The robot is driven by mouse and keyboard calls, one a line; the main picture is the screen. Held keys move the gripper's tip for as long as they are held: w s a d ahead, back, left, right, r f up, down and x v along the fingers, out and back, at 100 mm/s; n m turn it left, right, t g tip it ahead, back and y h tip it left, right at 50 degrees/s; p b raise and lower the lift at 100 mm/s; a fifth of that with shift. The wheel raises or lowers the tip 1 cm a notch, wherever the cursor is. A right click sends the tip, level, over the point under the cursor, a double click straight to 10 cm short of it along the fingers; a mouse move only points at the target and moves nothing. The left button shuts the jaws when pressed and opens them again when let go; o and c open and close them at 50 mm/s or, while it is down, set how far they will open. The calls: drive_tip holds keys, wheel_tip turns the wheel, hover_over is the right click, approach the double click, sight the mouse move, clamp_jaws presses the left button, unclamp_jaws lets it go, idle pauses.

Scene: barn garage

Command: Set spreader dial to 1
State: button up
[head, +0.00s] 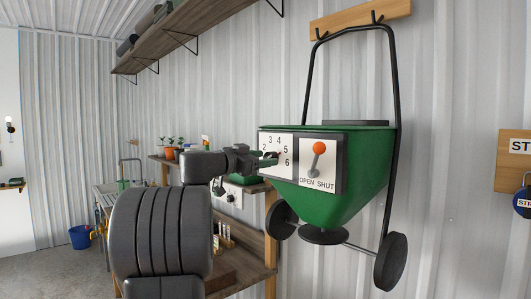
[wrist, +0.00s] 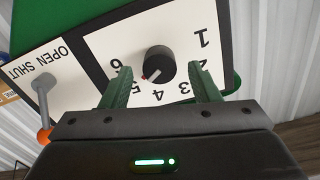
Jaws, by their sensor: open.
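The green spreader (head: 330,200) hangs on the wall. Its white dial plate (head: 270,140) carries numbers 1 to 6, partly hidden by my gripper in the head view. In the wrist view the black round dial knob (wrist: 159,60) sits in the middle of the plate, which appears upside down. The 1 (wrist: 203,38) is at the upper right. My gripper (wrist: 159,72) is open, its green fingers on either side of the knob and apart from it in the picture. I cannot tell how deep they reach.
An orange-tipped lever (head: 319,150) on the OPEN/SHUT plate stands right of the dial; it also shows in the wrist view (wrist: 43,105). A wooden workbench (head: 240,265) with shelf is below and left. A blue bucket (head: 80,237) stands on the floor at far left.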

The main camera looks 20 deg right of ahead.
drive_tip(key=shift+w+d, duration=0.2)
drive_tip(key=shift+d, duration=0.5)
drive_tip(key=c, duration=1)
drive_tip(key=shift+f, duration=0.1)
